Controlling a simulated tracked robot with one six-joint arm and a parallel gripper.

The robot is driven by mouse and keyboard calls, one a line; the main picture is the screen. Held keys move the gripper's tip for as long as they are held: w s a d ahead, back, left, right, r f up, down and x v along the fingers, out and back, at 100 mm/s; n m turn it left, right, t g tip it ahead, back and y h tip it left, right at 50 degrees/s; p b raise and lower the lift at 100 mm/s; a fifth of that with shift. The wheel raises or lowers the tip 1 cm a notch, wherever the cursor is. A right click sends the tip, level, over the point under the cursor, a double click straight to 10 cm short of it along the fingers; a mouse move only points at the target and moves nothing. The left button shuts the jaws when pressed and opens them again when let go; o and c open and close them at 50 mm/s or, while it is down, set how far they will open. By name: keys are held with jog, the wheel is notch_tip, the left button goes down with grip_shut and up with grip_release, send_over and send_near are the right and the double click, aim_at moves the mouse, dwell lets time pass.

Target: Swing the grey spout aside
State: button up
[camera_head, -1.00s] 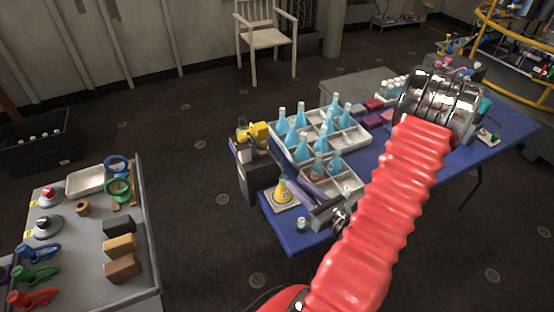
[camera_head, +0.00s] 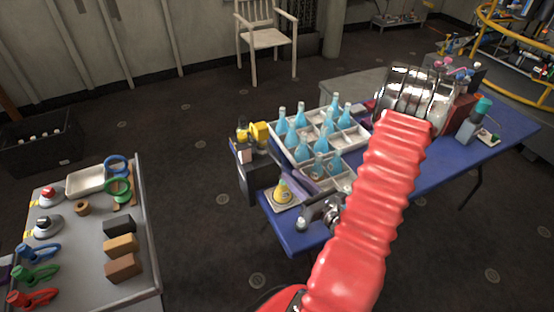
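A greyish-purple bar (camera_head: 301,181), which looks like the spout, slants beside a yellow conical flask (camera_head: 282,193) near the front left of the blue table (camera_head: 303,240). I cannot tell for sure what it is fixed to. The flask stands on a small pale square tray (camera_head: 278,206). A metallic end part, apparently my gripper (camera_head: 316,210), shows just right of the flask and close to the bar's lower end. My red arm hides much of it, so I cannot see whether its fingers are open or touch the bar.
A white divided crate (camera_head: 284,143) of several blue bottles stands behind the bar. A dark box (camera_head: 258,178) with yellow parts stands at the table's left. A small bottle (camera_head: 301,223) is near the front edge. A grey bench (camera_head: 80,254) stands left, across clear floor.

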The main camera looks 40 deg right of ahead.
aim_at(276, 160)
jog(key=shift+w+d, duration=0.15)
jog(key=shift+w, duration=1.5)
jog(key=shift+w+d, duration=0.15)
jog(key=shift+w, duration=1.55)
jog(key=shift+w+d, duration=0.15)
jog(key=shift+w, duration=1.5)
grip_shut()
